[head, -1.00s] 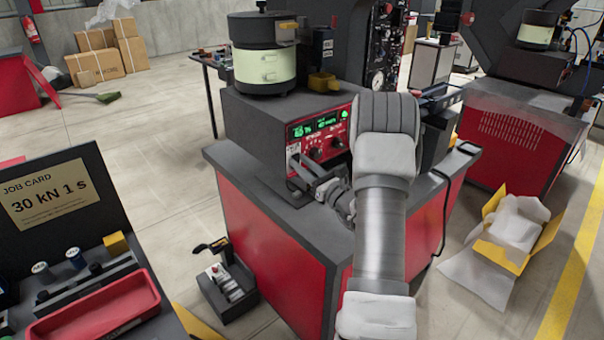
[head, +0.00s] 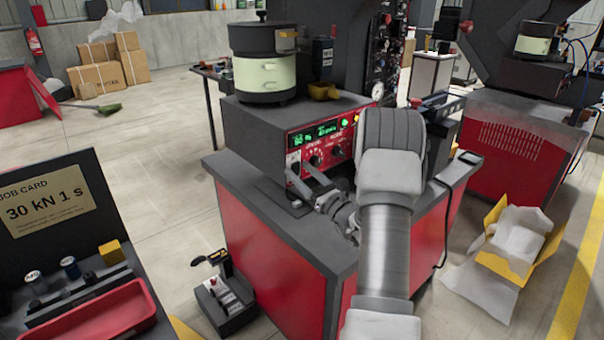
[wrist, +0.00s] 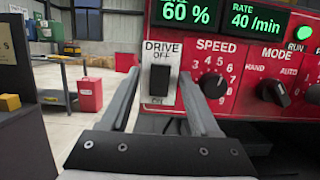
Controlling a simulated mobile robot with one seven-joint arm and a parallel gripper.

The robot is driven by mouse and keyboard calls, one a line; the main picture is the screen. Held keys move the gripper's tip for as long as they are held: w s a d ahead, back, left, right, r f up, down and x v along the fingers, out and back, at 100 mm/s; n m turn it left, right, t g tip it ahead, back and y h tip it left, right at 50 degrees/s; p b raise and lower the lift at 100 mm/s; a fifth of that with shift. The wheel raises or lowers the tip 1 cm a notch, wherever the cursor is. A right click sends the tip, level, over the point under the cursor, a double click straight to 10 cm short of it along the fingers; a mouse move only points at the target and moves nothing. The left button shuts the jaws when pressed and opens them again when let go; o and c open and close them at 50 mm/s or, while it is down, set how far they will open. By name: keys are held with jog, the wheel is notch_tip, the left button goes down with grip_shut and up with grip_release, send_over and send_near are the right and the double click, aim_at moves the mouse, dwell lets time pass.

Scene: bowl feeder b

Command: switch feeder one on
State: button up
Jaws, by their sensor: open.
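The feeder's red control panel (head: 325,142) is on the front of a dark box under a bowl (head: 263,72). I cannot tell which way the switch is set. The green displays (wrist: 190,13) read 60 % and 40 /min, and a green lamp marked RUN (wrist: 303,32) is at their right. My gripper (head: 304,176) is open and empty; in the wrist view its fingers (wrist: 163,88) straddle the plate.
A SPEED knob (wrist: 213,85) and a MODE knob (wrist: 272,91) are right of the switch, the speed knob close to my right finger. The dark bench top (head: 262,205) lies under my gripper. A job card (head: 45,208) stands at the left.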

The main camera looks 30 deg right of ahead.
jog(key=v, duration=1.7)
jog(key=shift+s, duration=0.25)
